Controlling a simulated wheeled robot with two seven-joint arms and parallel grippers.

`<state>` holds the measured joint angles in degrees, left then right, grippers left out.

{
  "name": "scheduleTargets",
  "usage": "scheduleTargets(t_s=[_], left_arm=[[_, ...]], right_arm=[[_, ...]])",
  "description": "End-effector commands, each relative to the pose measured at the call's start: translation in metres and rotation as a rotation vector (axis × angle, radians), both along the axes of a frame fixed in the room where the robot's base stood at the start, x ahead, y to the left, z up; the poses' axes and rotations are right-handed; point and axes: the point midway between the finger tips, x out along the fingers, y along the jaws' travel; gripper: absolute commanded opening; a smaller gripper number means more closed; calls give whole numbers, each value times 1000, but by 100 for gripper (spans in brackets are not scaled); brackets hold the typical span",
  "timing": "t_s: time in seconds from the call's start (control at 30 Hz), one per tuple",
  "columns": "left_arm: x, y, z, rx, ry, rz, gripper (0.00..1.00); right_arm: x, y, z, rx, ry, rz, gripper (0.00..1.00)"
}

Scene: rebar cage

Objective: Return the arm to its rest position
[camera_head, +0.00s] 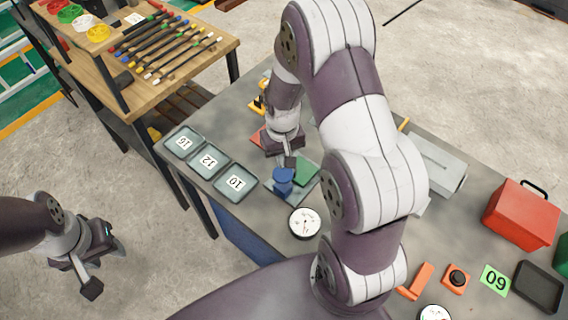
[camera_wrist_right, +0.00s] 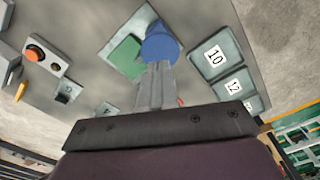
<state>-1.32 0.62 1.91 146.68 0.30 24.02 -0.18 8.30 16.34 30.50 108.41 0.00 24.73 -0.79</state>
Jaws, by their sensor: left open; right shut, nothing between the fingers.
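My right arm reaches over the grey table (camera_head: 245,125) from the lower middle of the head view. My right gripper (camera_head: 290,162) is shut and empty, pointing down just above or beside a blue round piece (camera_head: 283,182). In the right wrist view the closed fingers (camera_wrist_right: 158,70) overlap the lower edge of this blue piece (camera_wrist_right: 160,42); I cannot tell if they touch it. My left gripper (camera_head: 92,289) is open and empty at the lower left, over the floor and away from the table.
Trays marked 16 (camera_head: 184,142), 12 (camera_head: 208,160) and 10 (camera_head: 236,182) line the table's left edge. A green square (camera_head: 306,169) and a white dial (camera_head: 305,222) lie near the blue piece. A red box (camera_head: 521,214) stands right. A wooden bench (camera_head: 160,90) holds several rods.

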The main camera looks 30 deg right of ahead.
Motion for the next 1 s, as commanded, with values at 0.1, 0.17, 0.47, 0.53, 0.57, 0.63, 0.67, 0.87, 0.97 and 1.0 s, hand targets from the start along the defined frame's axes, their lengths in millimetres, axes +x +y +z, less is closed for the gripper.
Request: scheduleTargets(t_s=[0.1,0.17,0.47,0.53,0.57,0.63,0.67,0.87,0.97,1.0], left_arm=[[0,0,18,0,0,0,43],[0,0,24,0,0,0,43],[0,0,26,0,0,0,43],[0,0,26,0,0,0,43],[0,0,26,0,0,0,43],[0,0,26,0,0,0,43],[0,0,26,0,0,0,43],[0,0,23,0,0,0,43],[0,0,-11,0,0,0,43],[0,0,-24,0,1,0,43]], right_arm=[[0,0,19,0,0,0,0],[0,0,26,0,0,0,0],[0,0,29,0,0,0,0],[0,0,29,0,0,0,0],[0,0,29,0,0,0,0],[0,0,29,0,0,0,0],[0,0,29,0,0,0,0],[-28,5,30,6,40,-2,0],[-59,22,30,4,20,36,0],[-71,29,31,2,1,58,0]])
